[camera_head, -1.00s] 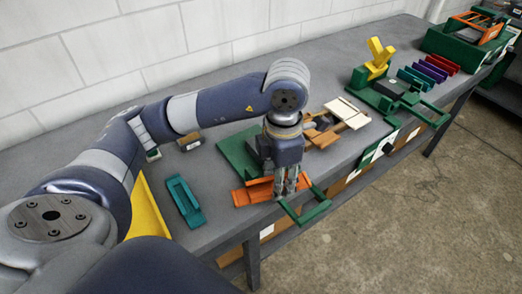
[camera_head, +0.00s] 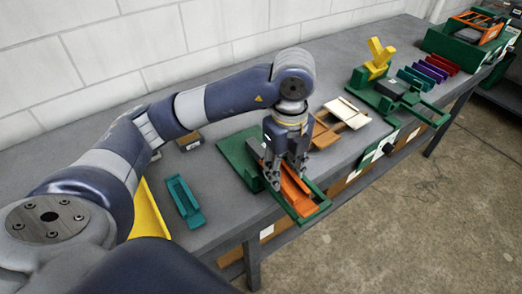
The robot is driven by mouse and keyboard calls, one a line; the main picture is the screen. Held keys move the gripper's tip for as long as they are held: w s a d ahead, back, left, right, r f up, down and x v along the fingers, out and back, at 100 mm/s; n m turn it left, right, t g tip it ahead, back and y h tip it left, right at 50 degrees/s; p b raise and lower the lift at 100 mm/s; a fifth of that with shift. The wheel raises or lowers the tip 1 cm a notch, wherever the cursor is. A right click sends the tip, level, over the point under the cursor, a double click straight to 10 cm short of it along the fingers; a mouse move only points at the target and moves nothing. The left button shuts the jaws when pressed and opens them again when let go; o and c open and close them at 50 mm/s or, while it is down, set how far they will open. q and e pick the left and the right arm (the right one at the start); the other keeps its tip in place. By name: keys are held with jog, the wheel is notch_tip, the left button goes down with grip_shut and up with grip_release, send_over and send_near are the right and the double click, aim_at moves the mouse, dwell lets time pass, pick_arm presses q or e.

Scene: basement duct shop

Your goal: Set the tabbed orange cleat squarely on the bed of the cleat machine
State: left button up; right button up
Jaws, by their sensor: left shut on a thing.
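The orange cleat (camera_head: 297,197) shows below my left gripper (camera_head: 287,177), which is shut on it. The cleat runs lengthwise over the green bed frame of the near cleat machine (camera_head: 238,160). Its front end shows inside the green front frame, close to the table's front edge. The fingers hide its middle, and its tabs cannot be made out. I cannot tell whether it touches the bed or hangs just above it. My right gripper is not in view.
A teal channel piece (camera_head: 184,203) and a yellow part (camera_head: 148,212) lie left of the machine. A wooden rack (camera_head: 340,117) stands behind the gripper to the right. A second green machine (camera_head: 385,97) and several coloured strips (camera_head: 430,71) stand farther right.

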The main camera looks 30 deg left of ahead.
pick_arm(q)
jog(key=shift+w+a+n, duration=0.1)
jog(key=shift+n, duration=0.2)
jog(key=p, duration=0.5)
send_over(258, 147)
jog(key=shift+d+f, duration=0.2)
jog(key=shift+f, duration=0.45)
jog(key=shift+a, duration=0.15)
notch_tip(258, 147, down, 3)
jog(key=shift+r+p, duration=0.1)
jog(key=shift+p, duration=0.75)
jog(key=shift+f, duration=0.4)
jog(key=shift+f, duration=0.1)
jog(key=shift+f, duration=0.15)
jog(key=o, duration=1.1)
